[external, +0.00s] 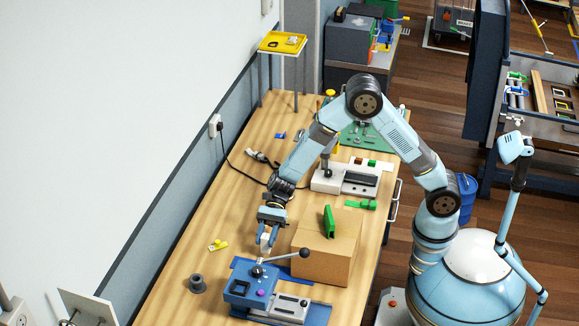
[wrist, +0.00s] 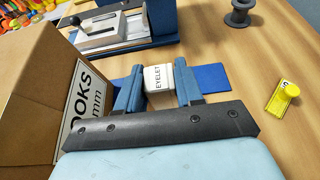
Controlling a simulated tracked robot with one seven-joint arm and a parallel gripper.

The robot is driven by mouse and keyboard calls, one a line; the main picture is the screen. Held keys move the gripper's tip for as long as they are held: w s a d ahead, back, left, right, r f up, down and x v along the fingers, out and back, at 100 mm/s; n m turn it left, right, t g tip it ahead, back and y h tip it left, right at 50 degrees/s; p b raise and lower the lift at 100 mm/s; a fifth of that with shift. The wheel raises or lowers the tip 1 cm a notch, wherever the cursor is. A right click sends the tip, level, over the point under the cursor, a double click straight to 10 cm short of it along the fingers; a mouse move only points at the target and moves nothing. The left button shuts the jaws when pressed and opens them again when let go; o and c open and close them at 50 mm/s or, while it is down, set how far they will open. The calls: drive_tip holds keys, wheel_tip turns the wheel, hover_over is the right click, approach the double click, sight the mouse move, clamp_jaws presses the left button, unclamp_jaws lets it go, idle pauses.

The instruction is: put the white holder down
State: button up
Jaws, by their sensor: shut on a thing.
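The white holder (wrist: 159,78), a small block marked EYELET, is between the two blue fingers of my gripper (wrist: 158,88) in the wrist view. The fingers are shut on its sides. A blue mat (wrist: 212,78) lies beneath and behind it; I cannot tell whether the holder touches the mat. In the external view my gripper (external: 268,232) points down over the table, left of the cardboard box, with the holder (external: 265,241) small and pale at its fingertips.
The cardboard box (external: 325,245) with a green piece (external: 329,222) on top stands close at the right. A blue lever press (external: 262,292) is in front. A grey spool (external: 197,284) and a yellow item (external: 218,245) lie left. Wood is bare between them.

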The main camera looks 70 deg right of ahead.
sight(266, 245)
drive_tip(key=shift+f, duration=1.8)
drive_tip(key=o, duration=1.1)
drive_tip(key=v, duration=1.2)
drive_tip(key=shift+d, duration=0.1)
